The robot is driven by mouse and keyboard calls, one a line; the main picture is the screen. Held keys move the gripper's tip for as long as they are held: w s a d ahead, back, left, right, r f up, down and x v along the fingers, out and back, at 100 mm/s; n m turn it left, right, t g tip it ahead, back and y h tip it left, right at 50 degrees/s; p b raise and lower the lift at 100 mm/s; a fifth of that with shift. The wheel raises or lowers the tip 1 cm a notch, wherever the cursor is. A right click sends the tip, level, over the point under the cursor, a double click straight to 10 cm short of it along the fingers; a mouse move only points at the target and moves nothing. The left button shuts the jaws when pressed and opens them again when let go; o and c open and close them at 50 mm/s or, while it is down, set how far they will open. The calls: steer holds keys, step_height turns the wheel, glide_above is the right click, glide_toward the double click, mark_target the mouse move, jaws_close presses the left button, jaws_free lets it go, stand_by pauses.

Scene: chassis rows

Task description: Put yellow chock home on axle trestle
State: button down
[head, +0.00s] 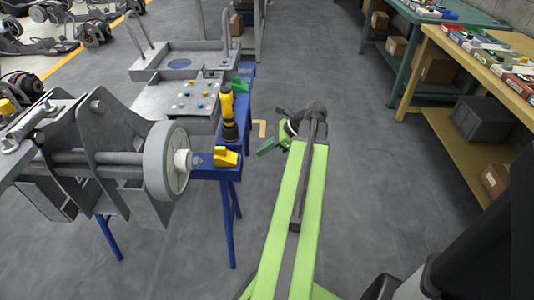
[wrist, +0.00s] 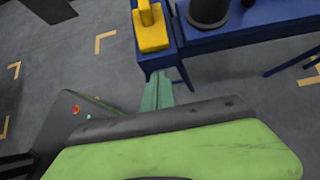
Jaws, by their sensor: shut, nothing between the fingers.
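The yellow chock (head: 226,157) sits on the end of the blue axle trestle (head: 229,173), close to the axle's wheel (head: 165,162). In the wrist view the chock (wrist: 150,32) is at the top, on the blue trestle's end (wrist: 158,60). My gripper (head: 266,147) is right of the chock, apart from it, over open floor. In the wrist view its green fingers (wrist: 157,92) are together and empty, pointing toward the trestle's end. How the chock meets the wheel is not clear.
A yellow and black flashlight-like tool (head: 229,112) stands on the trestle behind the chock. A grey tray (head: 180,103) with coloured knobs lies behind the wheel. A yellow workbench (head: 480,72) and a teal bench (head: 425,15) stand at right.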

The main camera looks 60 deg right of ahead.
mark_target(237, 161)
steer(key=w+a+f, duration=0.1)
steer(key=w+a+f+b, duration=0.1)
steer(key=w, duration=0.1)
steer(key=w+f, duration=0.1)
steer(key=shift+w+a+b, duration=0.25)
steer(key=shift+a+b, duration=0.05)
steer(key=shift+a, duration=0.1)
steer(key=shift+w+a, duration=0.35)
steer(key=shift+w, duration=0.25)
